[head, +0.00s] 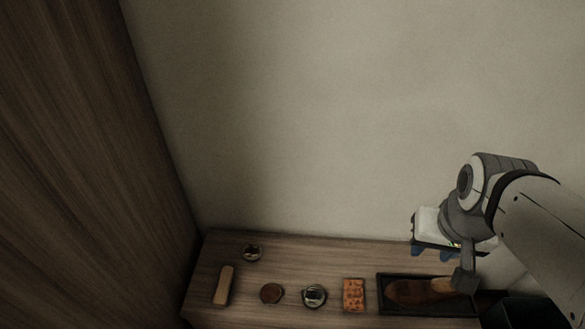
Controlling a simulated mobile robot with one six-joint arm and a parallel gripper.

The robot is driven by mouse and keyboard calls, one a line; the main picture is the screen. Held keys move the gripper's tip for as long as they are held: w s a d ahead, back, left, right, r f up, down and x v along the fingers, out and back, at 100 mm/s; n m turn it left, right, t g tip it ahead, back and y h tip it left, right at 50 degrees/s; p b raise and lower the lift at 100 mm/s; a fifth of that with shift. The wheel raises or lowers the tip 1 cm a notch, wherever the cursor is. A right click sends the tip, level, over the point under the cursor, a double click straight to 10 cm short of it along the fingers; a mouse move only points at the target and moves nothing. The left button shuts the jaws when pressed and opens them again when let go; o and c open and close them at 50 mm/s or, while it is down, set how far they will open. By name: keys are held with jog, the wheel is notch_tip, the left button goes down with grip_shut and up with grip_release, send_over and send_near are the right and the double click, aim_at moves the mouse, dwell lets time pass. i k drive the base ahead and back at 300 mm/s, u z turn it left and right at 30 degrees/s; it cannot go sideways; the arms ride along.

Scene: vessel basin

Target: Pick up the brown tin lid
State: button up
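A round brown disc (271,293), which looks like the brown tin lid, lies flat on the wooden counter in the lower middle of the head view. My arm covers part of the counter's right end.
Left of the disc is a tan block (223,287); behind it, a small round dish (252,253). To its right are a metallic round tin (314,296), an orange patterned piece (354,295) and a black tray (383,293) with a brown object. A wooden panel (80,160) bounds the left.

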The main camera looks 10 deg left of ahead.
aim_at(251, 252)
jog(key=z, duration=0.3)
jog(key=k, duration=1.75)
jog(key=u, duration=0.95)
jog(key=i, duration=1.7)
